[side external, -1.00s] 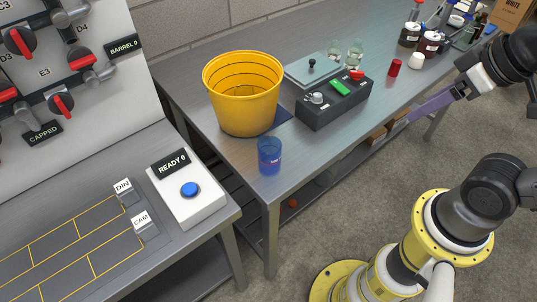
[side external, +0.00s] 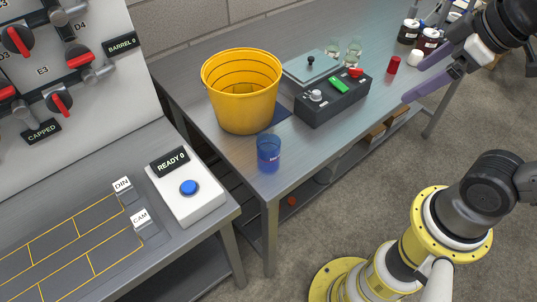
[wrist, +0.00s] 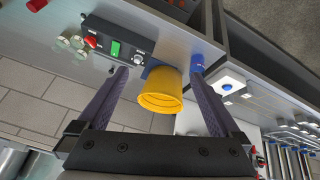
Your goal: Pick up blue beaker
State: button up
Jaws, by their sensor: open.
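The blue beaker (side external: 268,154) stands upright on the near corner of the metal table, just in front of the yellow bucket. It also shows in the wrist view (wrist: 197,62), small and partly hidden behind the tip of the right finger. My gripper (side external: 424,80) is open and empty in the side view, to the right of the beaker and well apart from it, above the table's front edge. Its two purple fingers (wrist: 163,78) are spread wide in the wrist view.
The yellow bucket (side external: 240,95) stands behind the beaker. A dark control box (side external: 333,99) with a green button lies right of it, with glass beakers (side external: 354,52) and a red cap (side external: 394,65) beyond. Left, a white box with a blue button (side external: 189,188) sits on another bench.

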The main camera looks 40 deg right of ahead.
jog(key=w+a+r+n+g, duration=0.1)
jog(key=w+a+r+n, duration=0.2)
jog(key=w, duration=0.5)
jog(key=n+g, duration=0.5)
jog(key=n, duration=0.3)
send_over(269, 154)
jog(key=w+d, duration=0.2)
jog(key=w, duration=0.1)
notch_tip(269, 154, down, 16)
jog(key=f, duration=0.8)
jog(key=shift+s, duration=0.2)
jog(key=shift+s+a+f, duration=0.1)
jog(key=shift+s+f, duration=0.05)
jog(key=shift+f, duration=2.5)
jog(key=c, duration=1.4)
